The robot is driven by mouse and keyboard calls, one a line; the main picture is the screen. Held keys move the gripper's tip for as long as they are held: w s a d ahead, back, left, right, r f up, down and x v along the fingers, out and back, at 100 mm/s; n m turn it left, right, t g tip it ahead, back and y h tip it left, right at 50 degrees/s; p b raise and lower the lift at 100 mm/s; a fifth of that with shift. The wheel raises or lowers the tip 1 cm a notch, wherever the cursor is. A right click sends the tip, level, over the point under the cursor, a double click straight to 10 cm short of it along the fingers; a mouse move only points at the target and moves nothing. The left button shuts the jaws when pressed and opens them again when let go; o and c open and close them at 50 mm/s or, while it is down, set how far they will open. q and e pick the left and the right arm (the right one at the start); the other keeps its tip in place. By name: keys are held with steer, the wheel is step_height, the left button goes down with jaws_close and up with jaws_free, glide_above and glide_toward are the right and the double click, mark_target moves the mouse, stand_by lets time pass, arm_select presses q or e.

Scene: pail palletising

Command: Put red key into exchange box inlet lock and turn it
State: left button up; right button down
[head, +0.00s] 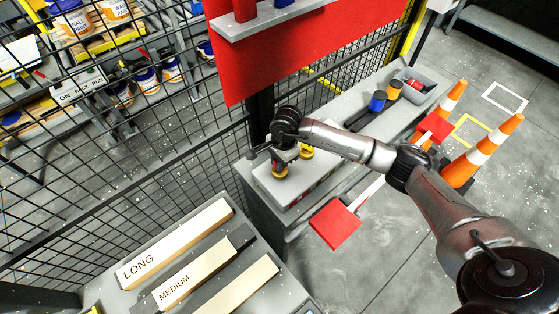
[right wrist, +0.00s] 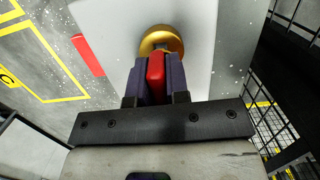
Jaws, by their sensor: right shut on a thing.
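My right gripper (head: 280,158) is over the near end of the exchange box (head: 310,182), a pale grey box on a grey bench. In the right wrist view, the dark fingers of this gripper (right wrist: 157,82) are shut on a red key (right wrist: 156,68). The key's far end meets a round gold lock (right wrist: 160,38) on the pale box face (right wrist: 205,45). I cannot tell how deep the key sits. In the head view this lock (head: 279,172) shows just below the gripper, and a second gold lock (head: 306,153) is to its right. My left gripper is not seen.
A black mesh fence (head: 180,150) and a red panel (head: 300,50) stand behind the bench. A blue cylinder (head: 377,102) and a grey tray (head: 420,88) are farther along it. Labelled boards (head: 180,240) lie at front left. Orange cones (head: 485,150) stand on the right.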

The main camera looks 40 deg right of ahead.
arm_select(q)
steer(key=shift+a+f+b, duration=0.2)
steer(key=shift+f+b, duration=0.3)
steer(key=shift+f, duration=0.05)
arm_select(e)
steer(key=shift+f, duration=0.7)
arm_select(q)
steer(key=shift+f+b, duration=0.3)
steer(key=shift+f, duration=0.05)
arm_select(e)
steer(key=shift+f, duration=0.35)
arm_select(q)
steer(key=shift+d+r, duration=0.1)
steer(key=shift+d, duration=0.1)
arm_select(e)
steer(key=c, duration=1)
jaws_free()
steer(key=shift+c, duration=0.2)
steer(key=r, duration=0.4)
steer(key=d+r, duration=0.1)
steer(key=r, duration=0.3)
steer(key=d+r, duration=0.1)
steer(key=r, duration=0.3)
steer(key=shift+r+p, duration=0.35)
steer(key=shift+p, duration=0.05)
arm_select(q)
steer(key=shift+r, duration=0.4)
arm_select(e)
steer(key=shift+r, duration=0.55)
